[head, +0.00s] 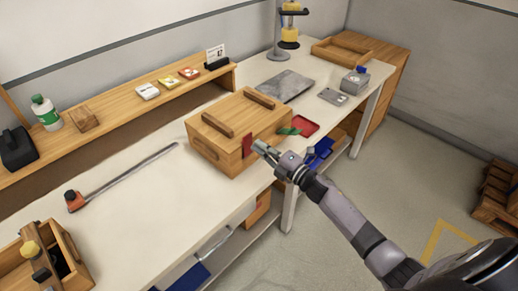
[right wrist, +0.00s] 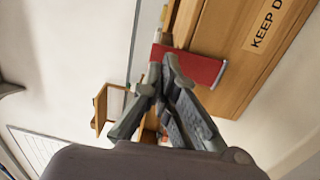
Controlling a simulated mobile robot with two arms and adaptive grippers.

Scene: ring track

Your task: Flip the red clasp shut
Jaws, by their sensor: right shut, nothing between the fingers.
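The wooden box (head: 225,146) stands on the light workbench with its lid down. The red clasp (head: 247,146) is on the box's right-hand side, near the upper edge. My right gripper (head: 259,147) is shut and empty, its fingertips right by the clasp. In the right wrist view the fingertips (right wrist: 163,74) overlap the red clasp (right wrist: 205,68), in front of the box's wooden face (right wrist: 225,95). I cannot tell whether they touch it, or whether the clasp lies flat. My left gripper is not in view.
A red tray (head: 305,124) and a green item (head: 288,131) lie just beyond the box. A grey sheet (head: 284,86) lies farther back. A long bar tool (head: 125,176) lies to the left. A wooden shelf (head: 120,108) runs behind.

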